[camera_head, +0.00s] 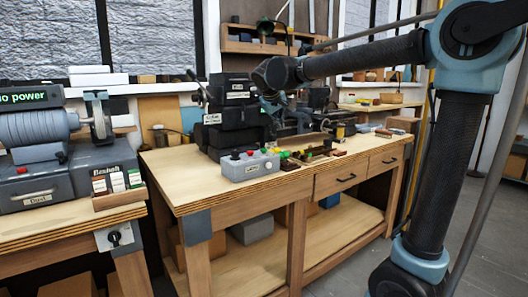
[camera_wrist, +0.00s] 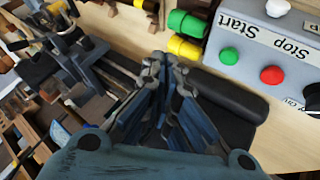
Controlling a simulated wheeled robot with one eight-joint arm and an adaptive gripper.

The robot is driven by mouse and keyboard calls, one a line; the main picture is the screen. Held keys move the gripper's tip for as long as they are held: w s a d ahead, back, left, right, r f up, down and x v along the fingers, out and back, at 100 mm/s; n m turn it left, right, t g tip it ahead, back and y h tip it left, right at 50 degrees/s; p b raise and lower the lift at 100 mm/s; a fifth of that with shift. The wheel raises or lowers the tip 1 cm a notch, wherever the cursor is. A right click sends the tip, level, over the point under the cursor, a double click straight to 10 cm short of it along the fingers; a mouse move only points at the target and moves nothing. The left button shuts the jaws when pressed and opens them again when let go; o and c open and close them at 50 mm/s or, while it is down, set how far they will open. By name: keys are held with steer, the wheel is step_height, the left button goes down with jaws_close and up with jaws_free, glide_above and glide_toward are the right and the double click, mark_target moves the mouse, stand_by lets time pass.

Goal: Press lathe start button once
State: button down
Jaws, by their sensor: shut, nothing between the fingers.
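A grey control box (camera_head: 236,172) stands at the front of the wooden workbench, below the dark lathe (camera_head: 232,98). In the wrist view the box (camera_wrist: 262,38) is at the upper right, upside down. Its panel reads "Start" and "Stop". The green button (camera_wrist: 228,56) is near the "Start" label (camera_wrist: 236,24), and the red button (camera_wrist: 271,75) is near the "Stop" label (camera_wrist: 292,48). My gripper (camera_wrist: 168,72) is shut and empty, left of the green button and apart from it. In the head view it is among the dark lathe parts and hard to make out.
Green and yellow cylinders (camera_wrist: 187,35) lie beside the box, close to my fingers. A black part (camera_wrist: 230,95) is just right of the fingers. Another bench with a grey machine (camera_head: 40,185) and a "no power" display (camera_head: 30,98) stands at left.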

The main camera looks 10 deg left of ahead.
steer(key=r, duration=0.2)
glide_above(262, 149)
steer(key=shift+w+a+f+n+t+y, duration=0.2)
steer(key=shift+w+f+n+t+y, duration=0.1)
steer(key=shift+n, duration=0.1)
steer(key=shift+f, duration=0.1)
step_height(262, 149, down, 8)
steer(key=shift+r, duration=0.2)
steer(key=shift+f, duration=0.45)
steer(key=shift+f, duration=0.15)
stand_by(1.1)
steer(key=shift+s+f, duration=0.1)
steer(key=shift+f, duration=0.1)
